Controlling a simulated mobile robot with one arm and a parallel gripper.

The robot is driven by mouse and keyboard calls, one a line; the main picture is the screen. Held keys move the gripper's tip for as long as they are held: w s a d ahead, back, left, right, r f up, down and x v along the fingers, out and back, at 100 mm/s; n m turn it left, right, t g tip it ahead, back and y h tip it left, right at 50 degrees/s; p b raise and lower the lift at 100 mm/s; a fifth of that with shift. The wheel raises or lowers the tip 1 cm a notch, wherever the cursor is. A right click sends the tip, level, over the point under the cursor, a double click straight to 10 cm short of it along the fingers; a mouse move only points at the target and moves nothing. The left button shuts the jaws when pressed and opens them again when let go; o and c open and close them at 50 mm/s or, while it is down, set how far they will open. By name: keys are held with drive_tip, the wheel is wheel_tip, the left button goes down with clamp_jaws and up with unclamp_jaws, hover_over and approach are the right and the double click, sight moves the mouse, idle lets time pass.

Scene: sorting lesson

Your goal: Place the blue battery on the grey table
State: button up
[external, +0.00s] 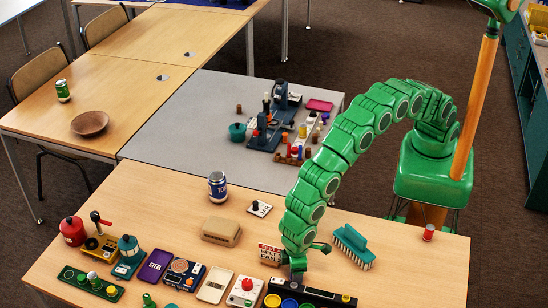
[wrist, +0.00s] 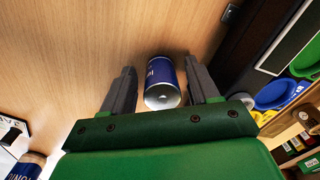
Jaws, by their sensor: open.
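The blue battery (wrist: 161,80) is a small dark blue cylinder with a silver end, on the wooden table in the wrist view. My gripper (wrist: 158,65) is open, with one finger on each side of the battery; a small gap shows beside it. In the external view my gripper (external: 298,272) is low over the front wooden table, and I cannot make out the battery there. The grey table (external: 180,150) stands behind the wooden one, its left and front parts bare.
On the grey table are a blue machine (external: 266,133), a teal pot (external: 237,132) and a pink tray (external: 319,105). Near my gripper are a teal brush (external: 352,246), a small sign box (external: 270,254) and a tray of coloured cups (external: 310,299). A blue can (external: 217,187) stands further back.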

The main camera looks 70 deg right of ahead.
wheel_tip(320, 180, up, 12)
drive_tip(key=shift+r, duration=0.1)
idle(0.6)
